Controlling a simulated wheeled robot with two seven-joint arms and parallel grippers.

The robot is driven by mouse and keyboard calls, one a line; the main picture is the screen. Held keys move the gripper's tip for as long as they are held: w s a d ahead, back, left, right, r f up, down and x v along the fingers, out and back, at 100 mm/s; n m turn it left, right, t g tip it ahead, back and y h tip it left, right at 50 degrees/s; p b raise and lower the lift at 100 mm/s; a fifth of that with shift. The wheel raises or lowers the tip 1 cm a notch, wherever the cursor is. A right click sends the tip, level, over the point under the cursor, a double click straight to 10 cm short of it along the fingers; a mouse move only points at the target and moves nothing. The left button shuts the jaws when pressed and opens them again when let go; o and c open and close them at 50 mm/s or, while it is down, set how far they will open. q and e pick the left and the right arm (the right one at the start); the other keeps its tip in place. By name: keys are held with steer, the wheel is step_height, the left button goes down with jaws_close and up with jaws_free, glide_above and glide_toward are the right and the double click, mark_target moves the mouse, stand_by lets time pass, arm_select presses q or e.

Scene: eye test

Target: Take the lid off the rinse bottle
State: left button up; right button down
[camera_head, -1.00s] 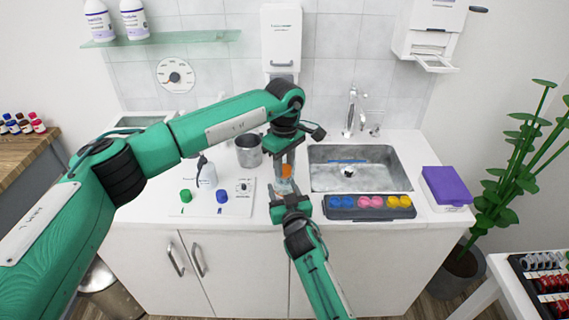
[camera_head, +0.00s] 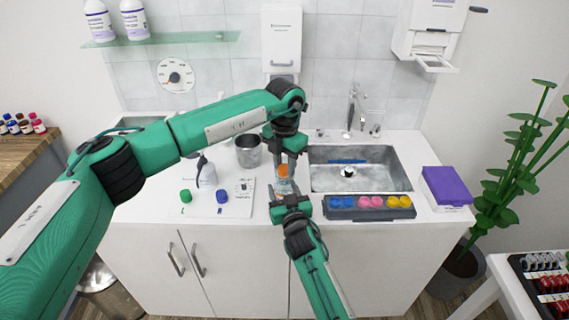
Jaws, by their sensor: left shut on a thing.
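A small clear bottle (camera_head: 283,187) with an orange lid (camera_head: 283,170) stands at the front of the white counter, left of the sink. My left gripper (camera_head: 283,165) points down from above and is shut on the orange lid. The lid shows between its fingers, at the top of the bottle; I cannot see a gap between lid and bottle. My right gripper (camera_head: 286,193) reaches in from the front, its fingers at the lower part of the bottle. Its fingers and the bottle overlap, so I cannot tell whether it grips the bottle.
A white sheet (camera_head: 237,208) to the left carries a green cap (camera_head: 185,196), a blue cap (camera_head: 222,196) and a spray bottle (camera_head: 207,175). A metal cup (camera_head: 248,152) stands behind.

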arm_select(q)
steer(key=n, duration=2.1)
steer(key=shift+n, duration=0.4)
steer(key=shift+r, duration=0.3)
steer(key=shift+r, duration=0.9)
